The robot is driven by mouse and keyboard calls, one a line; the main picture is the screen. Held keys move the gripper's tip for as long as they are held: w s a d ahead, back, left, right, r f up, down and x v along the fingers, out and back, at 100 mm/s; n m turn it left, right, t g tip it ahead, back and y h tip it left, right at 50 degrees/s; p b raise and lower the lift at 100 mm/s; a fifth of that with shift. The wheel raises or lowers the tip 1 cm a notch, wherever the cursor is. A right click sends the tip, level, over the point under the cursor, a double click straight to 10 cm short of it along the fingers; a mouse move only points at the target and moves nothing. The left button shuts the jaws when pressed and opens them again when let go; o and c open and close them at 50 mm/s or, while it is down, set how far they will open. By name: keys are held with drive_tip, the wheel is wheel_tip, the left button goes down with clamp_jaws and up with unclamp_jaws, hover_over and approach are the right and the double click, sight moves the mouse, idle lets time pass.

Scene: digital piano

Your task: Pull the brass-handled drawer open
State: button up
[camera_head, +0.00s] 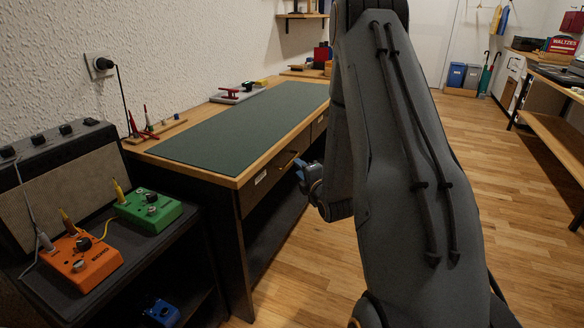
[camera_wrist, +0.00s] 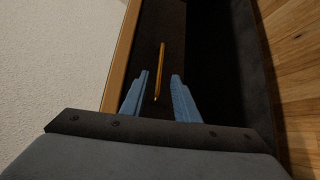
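The brass handle (camera_head: 288,162) is a thin bar on the dark front of the desk drawer (camera_head: 256,194), below the wooden desktop edge. The drawer front looks flush with the desk. In the wrist view the brass handle (camera_wrist: 161,68) runs up the picture, its near end between my two blue fingers. My gripper (camera_wrist: 161,75) is open, with gaps on both sides of the bar; I cannot tell how far the fingertips are from the drawer front. In the head view my gripper (camera_head: 308,174) is just right of the handle, partly hidden by my arm.
A second drawer (camera_head: 319,121) is farther along. The desktop holds a green mat (camera_head: 240,125). A dark stand with orange (camera_head: 82,262) and green (camera_head: 150,211) pedals is at left. Wooden floor (camera_head: 320,255) before the desk is clear.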

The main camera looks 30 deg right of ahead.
drive_tip(key=w+f, duration=0.1)
drive_tip(key=w, duration=0.5)
drive_tip(key=shift+w+d+b, duration=0.3)
drive_tip(key=shift+w+d, duration=0.05)
drive_tip(key=shift+d, duration=0.05)
drive_tip(key=shift+c, duration=0.3)
clamp_jaws()
drive_tip(key=shift+a, duration=0.15)
